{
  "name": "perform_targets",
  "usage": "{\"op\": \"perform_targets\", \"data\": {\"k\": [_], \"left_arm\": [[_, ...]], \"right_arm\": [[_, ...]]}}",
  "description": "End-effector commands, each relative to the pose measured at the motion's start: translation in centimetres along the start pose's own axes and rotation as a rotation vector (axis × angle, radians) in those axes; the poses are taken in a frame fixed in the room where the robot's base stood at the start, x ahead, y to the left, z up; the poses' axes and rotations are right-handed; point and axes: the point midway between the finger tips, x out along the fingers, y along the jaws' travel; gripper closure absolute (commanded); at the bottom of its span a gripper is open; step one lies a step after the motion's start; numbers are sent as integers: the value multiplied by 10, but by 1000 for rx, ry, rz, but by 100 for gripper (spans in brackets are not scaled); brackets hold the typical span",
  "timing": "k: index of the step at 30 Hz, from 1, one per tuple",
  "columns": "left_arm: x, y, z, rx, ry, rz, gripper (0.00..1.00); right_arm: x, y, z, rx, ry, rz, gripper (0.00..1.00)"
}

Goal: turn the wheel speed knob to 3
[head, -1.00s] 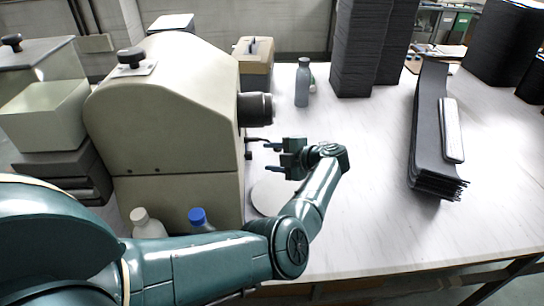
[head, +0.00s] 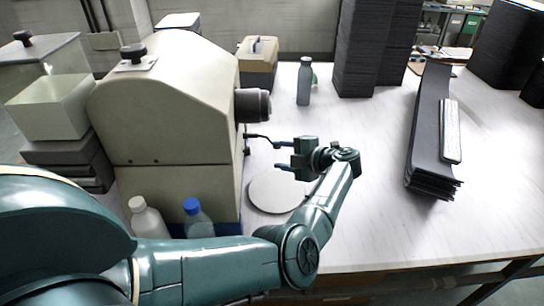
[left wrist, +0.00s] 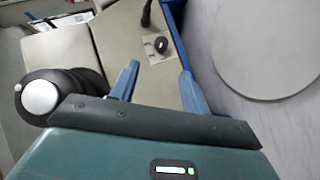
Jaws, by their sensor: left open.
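The beige machine (head: 165,110) stands at the left of the table. A small black knob (left wrist: 160,44) on a pale plate is on its side in the left wrist view; I take it for the wheel speed knob. Its pointer and numbers are too small to read. In the head view the knob (head: 247,151) is only a small dark bump on the machine's right side. My left gripper (head: 281,155) is open and empty, to the right of the knob and apart from it. In the left wrist view the open fingers (left wrist: 158,76) point toward the knob. My right gripper is not in view.
A dark spindle (head: 253,105) juts out above, and a thin black lever (head: 262,137) sits near the fingers. A round grey disc (head: 274,194) lies below. Bottles (head: 148,218) stand in front of the machine. A grey bottle (head: 304,82) and dark stacks stand farther back.

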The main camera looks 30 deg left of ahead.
Motion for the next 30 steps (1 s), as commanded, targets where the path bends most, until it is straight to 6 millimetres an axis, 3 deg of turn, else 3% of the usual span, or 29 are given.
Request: {"op": "perform_targets", "data": {"k": [1,3,11,15,19,30], "left_arm": [[9,-22,4,-35,9,45,53],[12,-35,6,-107,16,121,53],[1,-61,10,-347,-23,346,53],[-2,-60,8,-392,-37,383,53],[8,-52,6,-395,-36,388,53],[78,-24,4,-392,-36,386,53]], "right_arm": [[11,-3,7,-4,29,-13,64],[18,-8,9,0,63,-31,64],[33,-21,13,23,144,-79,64],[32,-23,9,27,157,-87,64],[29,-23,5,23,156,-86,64],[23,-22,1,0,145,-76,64]]}}
